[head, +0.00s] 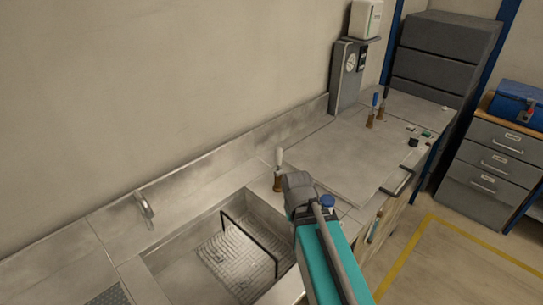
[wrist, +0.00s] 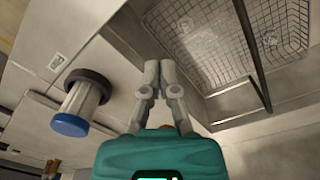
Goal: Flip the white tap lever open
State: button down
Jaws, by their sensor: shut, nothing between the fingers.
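The white tap lever (head: 279,157) stands roughly upright on a brown tap body (head: 278,182) on the counter behind the sink, in the head view. My gripper (head: 290,178) is just right of and in front of the tap body; the head view does not show clearly whether they touch. In the wrist view the grey fingers of my gripper (wrist: 160,68) come together at the tips with nothing between them. The white lever cannot be made out in the wrist view.
The sink holds a wire rack (head: 235,258) with a black handle. A blue-capped post (head: 327,201) is close beside my gripper, also in the wrist view (wrist: 70,125). A blue-handled tap (head: 373,110) and a dark-handled tap (head: 384,104) stand farther back. The panel between is clear.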

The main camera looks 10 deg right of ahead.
jog(key=w+a+h, duration=0.1)
jog(key=w, duration=0.1)
jog(key=n+t+h+b, duration=0.3)
jog(key=t+h+b, duration=0.3)
jog(key=h+b, duration=0.7)
send_near(279, 162)
jog(key=w+a+h+p, duration=0.3)
jog(key=w+a, duration=0.2)
jog(key=a, duration=0.3)
jog(key=shift+s+d, duration=0.15)
jog(key=shift+s, duration=0.1)
jog(key=shift+d, duration=0.1)
jog(key=s+d+x, duration=0.1)
jog(key=s+x, duration=0.2)
jog(key=x, duration=0.9)
jog(key=shift+d+f, duration=0.15)
jog(key=shift+d, duration=0.15)
